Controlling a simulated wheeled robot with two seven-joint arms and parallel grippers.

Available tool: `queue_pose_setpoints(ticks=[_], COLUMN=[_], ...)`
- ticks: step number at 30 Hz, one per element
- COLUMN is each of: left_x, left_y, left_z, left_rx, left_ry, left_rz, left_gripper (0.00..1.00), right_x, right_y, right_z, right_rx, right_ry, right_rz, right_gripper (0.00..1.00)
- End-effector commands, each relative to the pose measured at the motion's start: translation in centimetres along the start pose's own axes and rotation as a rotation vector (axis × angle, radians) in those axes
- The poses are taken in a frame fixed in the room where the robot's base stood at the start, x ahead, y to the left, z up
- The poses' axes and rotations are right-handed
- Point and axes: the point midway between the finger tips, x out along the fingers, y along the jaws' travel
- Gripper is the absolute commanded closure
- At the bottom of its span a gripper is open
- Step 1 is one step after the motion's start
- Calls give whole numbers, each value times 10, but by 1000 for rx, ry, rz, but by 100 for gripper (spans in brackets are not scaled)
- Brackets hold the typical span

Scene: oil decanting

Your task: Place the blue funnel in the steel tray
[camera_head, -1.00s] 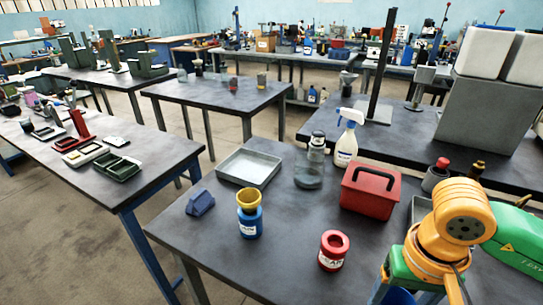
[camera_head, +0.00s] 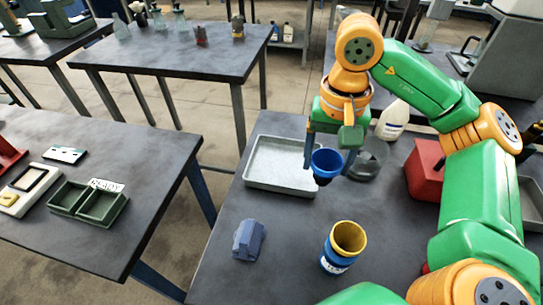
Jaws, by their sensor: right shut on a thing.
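My right gripper (camera_head: 329,158) is shut on the blue funnel (camera_head: 327,162), which hangs between its fingers with the wide mouth up. The steel tray (camera_head: 257,181) is a shallow, empty, rectangular grey tray lying flat on the table. The funnel is held above the table near the tray's right end. Whether it overlaps the tray's rim from above cannot be told. The gripper hides part of the tray's right side. My left gripper is not in view.
A glass vessel (camera_head: 371,160) stands close to the right of the funnel, with a white bottle (camera_head: 393,120) behind. A red box (camera_head: 424,168) is further right. A blue can with a yellow rim (camera_head: 338,250) and a blue block (camera_head: 248,240) stand nearer. Bare table lies between.

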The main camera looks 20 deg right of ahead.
Motion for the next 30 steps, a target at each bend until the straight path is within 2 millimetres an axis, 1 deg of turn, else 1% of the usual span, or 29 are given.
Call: queue_pose_setpoints(ticks=[1,5,6,7,8,9,12,15,18,21,30], left_x=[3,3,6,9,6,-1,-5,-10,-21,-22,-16], left_y=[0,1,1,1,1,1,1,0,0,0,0], left_z=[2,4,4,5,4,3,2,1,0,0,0], left_rx=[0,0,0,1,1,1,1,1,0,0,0], left_ry=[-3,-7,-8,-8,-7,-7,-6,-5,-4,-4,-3], left_rz=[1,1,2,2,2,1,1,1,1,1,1], left_gripper=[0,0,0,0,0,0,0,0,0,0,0], right_x=[10,29,41,51,56,60,75,88,106,117,123], right_y=[-10,-37,-43,-46,-50,-54,-61,-66,-65,-66,-66], right_z=[-12,-46,-55,-60,-64,-71,-82,-89,-89,-89,-90], right_rx=[2,-1,-2,-3,-3,-2,-2,-2,-3,-4,-3], right_ry=[-9,-9,-10,-10,-11,-9,-5,-5,-5,-2,0], right_rz=[2,1,2,3,4,4,2,4,5,2,1], right_gripper=[81,81,81,81,81,81,81,81,81,81,81])
